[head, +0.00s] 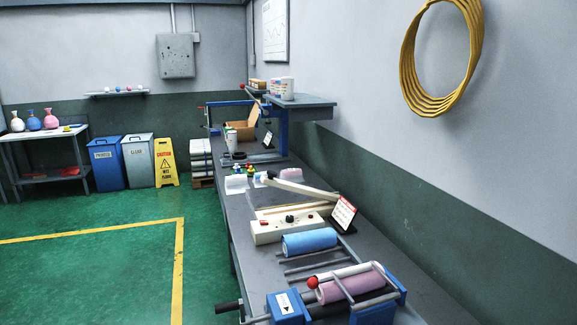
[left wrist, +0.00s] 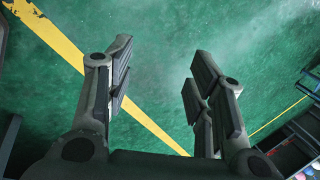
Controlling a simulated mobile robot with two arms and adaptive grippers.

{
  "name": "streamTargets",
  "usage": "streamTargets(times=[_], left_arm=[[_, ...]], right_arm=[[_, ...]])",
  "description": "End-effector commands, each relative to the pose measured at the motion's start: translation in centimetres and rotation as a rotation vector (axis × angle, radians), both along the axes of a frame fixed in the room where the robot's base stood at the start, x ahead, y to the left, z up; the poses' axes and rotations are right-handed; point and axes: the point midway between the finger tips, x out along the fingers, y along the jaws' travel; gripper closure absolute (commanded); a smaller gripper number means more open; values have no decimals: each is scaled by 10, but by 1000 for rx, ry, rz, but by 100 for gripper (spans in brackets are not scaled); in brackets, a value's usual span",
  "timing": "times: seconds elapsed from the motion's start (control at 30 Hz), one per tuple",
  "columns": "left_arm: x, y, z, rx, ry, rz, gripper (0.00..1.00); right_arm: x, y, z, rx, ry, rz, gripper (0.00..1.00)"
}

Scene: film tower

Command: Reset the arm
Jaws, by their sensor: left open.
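In the left wrist view my left gripper (left wrist: 158,85) is open, its two fingers wide apart. Nothing is between them; the green floor (left wrist: 160,40) with a yellow line shows behind. No gripper shows in the head view. My right gripper is in neither view.
A long grey workbench (head: 232,210) runs along the right wall. On it are a blue roll (head: 309,242), a pink roll (head: 350,286) in a blue-ended frame, a sealer with a long arm (head: 285,228) and a cardboard box (head: 243,130). A yellow caution sign (head: 166,162) stands beside two bins. Floor at left is clear.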

Motion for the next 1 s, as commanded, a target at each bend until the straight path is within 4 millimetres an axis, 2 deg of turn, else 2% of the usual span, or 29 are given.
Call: streamTargets(times=[0.03,0.07,0.1,0.3,0.43,0.5,0.6,1.0], left_arm=[[-8,-32,-13,-40,7,17,51],[-10,-50,-19,-64,7,24,51],[-12,-76,-27,-97,6,35,51],[-21,-211,-56,-262,7,87,51],[-22,-272,-62,-336,8,110,51],[-22,-292,-62,-359,8,117,51],[-22,-306,-63,-377,7,123,51],[-22,-309,-63,-379,8,123,51]], right_arm=[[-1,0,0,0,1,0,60],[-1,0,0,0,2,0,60],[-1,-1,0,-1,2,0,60],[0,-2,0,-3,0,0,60],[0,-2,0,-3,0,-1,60],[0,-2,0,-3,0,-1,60],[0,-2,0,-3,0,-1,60],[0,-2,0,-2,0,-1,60]])
